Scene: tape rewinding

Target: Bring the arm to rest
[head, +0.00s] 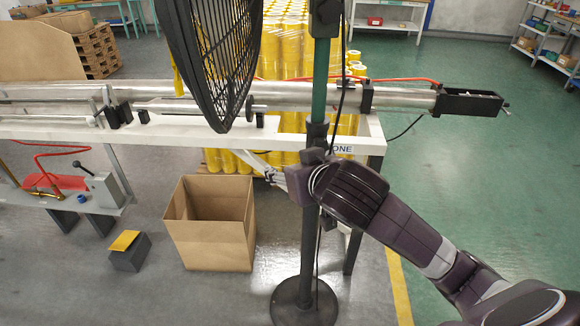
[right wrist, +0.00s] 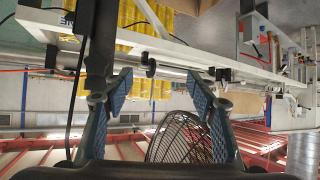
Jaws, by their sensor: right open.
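My right arm (head: 410,232) reaches in from the lower right of the head view. My right gripper (head: 262,168) points left, just under the white beam of the machine frame (head: 370,143) and above the cardboard box (head: 212,250). The dark stand pole (head: 308,250) crosses the picture close to the wrist; I cannot tell whether they touch. In the right wrist view the right gripper (right wrist: 161,88) has its two blue-padded fingers wide apart, with nothing between them. The fan cage (right wrist: 178,140) shows beyond the fingers there. My left gripper is not in view.
A black fan (head: 215,55) hangs on the pole, above the gripper. A steel tube (head: 400,97) runs along the frame. Yellow rolls (head: 290,45) stand behind it. A small dark box (head: 128,258) lies on the floor at the left. The green floor (head: 480,170) at the right is clear.

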